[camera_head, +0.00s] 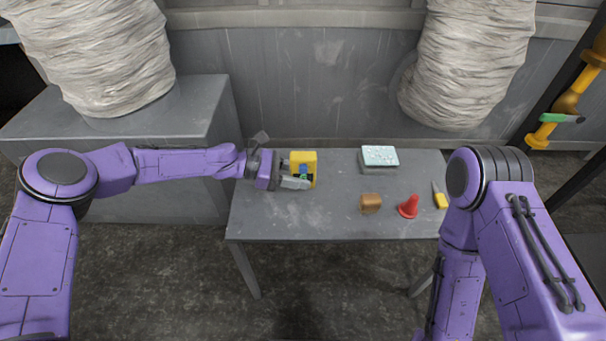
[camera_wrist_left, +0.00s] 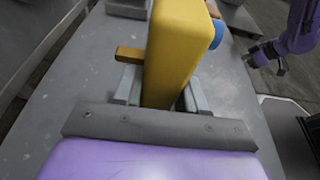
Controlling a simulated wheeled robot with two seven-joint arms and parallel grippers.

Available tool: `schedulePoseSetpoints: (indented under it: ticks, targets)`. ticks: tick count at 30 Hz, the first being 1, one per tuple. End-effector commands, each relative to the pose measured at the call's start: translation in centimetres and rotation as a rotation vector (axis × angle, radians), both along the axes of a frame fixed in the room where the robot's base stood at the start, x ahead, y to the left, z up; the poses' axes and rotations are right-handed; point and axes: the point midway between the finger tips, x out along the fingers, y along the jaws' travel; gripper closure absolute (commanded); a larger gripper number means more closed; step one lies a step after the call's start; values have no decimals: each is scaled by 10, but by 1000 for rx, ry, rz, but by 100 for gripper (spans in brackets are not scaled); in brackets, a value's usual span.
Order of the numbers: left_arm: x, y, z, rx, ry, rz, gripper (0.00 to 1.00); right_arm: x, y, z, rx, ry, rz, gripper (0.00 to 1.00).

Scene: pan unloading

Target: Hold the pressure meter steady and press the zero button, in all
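The pressure meter (camera_head: 303,158) is a yellow block standing at the left of the grey table. The zero button cannot be made out. My right gripper shows only in the left wrist view (camera_wrist_left: 263,57), away from the meter; its fingers are too small to read.
On the table (camera_head: 275,226) are a box with a pale teal top (camera_head: 380,157), a brown block (camera_head: 370,203), a red cone (camera_head: 409,207) and a yellow-handled tool (camera_head: 440,199). The table's front left is clear. A yellow pipe (camera_head: 567,103) stands at right.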

Motion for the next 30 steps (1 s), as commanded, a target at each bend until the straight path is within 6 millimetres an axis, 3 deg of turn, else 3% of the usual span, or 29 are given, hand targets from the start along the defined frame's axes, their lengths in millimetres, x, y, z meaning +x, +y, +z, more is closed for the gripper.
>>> schedulePoseSetpoints:
  ticks: [1, 4, 5, 30]
  targets:
    - [0, 0, 0, 0, 0, 0, 76, 0, 0, 0, 0, 0, 0, 64]
    - [0, 0, 0, 0, 0, 0, 76, 0, 0, 0, 0, 0, 0, 96]
    - [0, 0, 0, 0, 0, 0, 76, 0, 0, 0, 0, 0, 0, 100]
    - [0, 0, 0, 0, 0, 0, 76, 0, 0, 0, 0, 0, 0, 100]
